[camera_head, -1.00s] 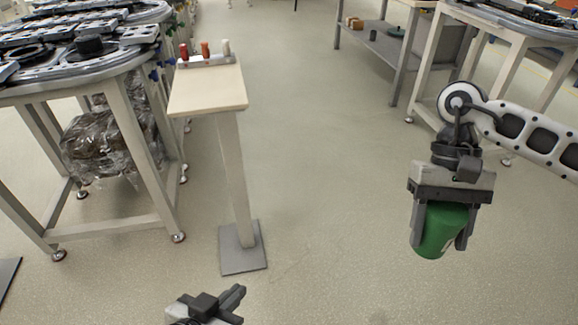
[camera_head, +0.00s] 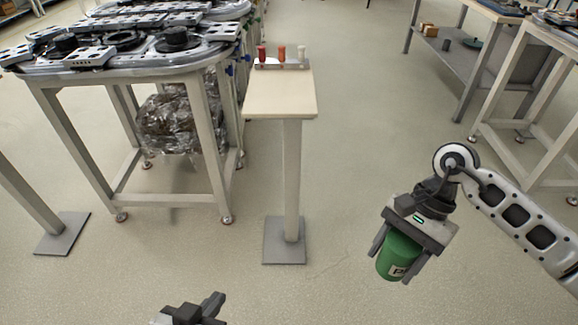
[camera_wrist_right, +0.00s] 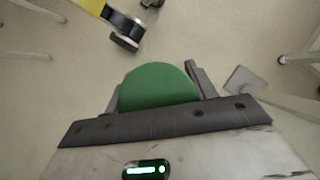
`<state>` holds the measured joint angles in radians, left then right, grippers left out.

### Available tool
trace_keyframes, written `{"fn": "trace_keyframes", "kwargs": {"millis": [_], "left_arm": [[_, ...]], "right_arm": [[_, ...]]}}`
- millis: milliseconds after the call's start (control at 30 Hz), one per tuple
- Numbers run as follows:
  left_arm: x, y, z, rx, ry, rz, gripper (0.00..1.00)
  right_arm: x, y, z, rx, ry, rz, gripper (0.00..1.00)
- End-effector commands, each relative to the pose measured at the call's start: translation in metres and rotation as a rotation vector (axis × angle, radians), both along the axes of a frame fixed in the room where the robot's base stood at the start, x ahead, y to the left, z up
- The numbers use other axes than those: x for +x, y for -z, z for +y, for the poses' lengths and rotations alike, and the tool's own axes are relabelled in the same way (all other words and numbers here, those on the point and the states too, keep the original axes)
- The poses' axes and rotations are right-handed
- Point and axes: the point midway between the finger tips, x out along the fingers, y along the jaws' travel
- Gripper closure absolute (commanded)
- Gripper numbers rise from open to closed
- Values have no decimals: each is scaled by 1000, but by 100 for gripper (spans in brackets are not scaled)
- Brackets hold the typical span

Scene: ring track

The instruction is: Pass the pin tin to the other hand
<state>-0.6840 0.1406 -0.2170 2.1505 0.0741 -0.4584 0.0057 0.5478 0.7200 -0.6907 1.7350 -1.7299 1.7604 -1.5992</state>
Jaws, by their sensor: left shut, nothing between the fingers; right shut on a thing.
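The pin tin (camera_head: 396,258) is a green cylinder with a white label, at the lower right of the head view. My right gripper (camera_head: 398,262) is shut on it, with one finger on each side, and holds it tilted in the air above the floor. In the right wrist view the green tin (camera_wrist_right: 158,86) shows between the fingers. My left gripper (camera_head: 214,304) is at the bottom edge of the head view, shut and empty. It is well apart from the tin, to its left.
A narrow pedestal table (camera_head: 281,92) bears a small rack (camera_head: 283,65) with red, orange and white pieces. A ring track table (camera_head: 150,62) stands at the left. A grey shelf bench (camera_head: 470,58) is at the back right. The floor between is clear.

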Motion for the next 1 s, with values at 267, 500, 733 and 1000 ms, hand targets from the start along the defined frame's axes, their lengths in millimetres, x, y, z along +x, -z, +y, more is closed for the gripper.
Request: {"fn": "trace_keyframes", "kwargs": {"millis": [267, 500, 733, 1000], "left_arm": [[1, 1, 1, 7, -1, 7, 100], [0, 1, 2, 8, -1, 9, 100], [0, 2, 2, 7, -1, 11, 100], [-1, 2, 1, 6, -1, 13, 100]], "right_arm": [[4, -10, 2, 0, -40, -8, 70], [18, -50, 11, -6, -431, -9, 70], [29, -86, 2, -4, -723, -3, 70], [32, -101, -5, 1, -826, 1, 70]]}}
